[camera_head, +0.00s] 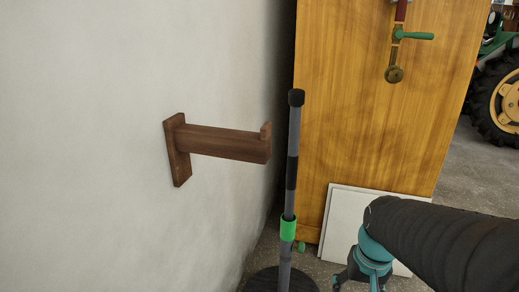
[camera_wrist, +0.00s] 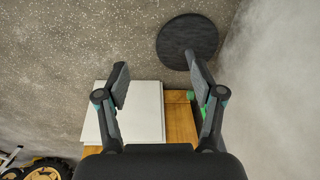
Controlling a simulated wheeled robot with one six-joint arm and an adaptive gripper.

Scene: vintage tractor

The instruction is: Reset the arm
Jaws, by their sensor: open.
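My gripper shows in the wrist view (camera_wrist: 158,72) with its two dark fingers spread wide apart and nothing between them. It points down toward the speckled floor. In the head view my arm, in a black sleeve with a teal joint, enters from the lower right. My gripper (camera_head: 362,284) is only partly in view there, at the bottom edge, in front of the white panels, and its fingertips are cut off.
A wooden wall peg (camera_head: 222,143) juts from the white wall. A grey pole (camera_head: 292,170) with a green band stands beside it on a round dark base (camera_wrist: 187,40). A wooden door (camera_head: 375,110) with a green handle, leaning white panels (camera_head: 340,215) and a tractor wheel (camera_head: 503,105) lie beyond.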

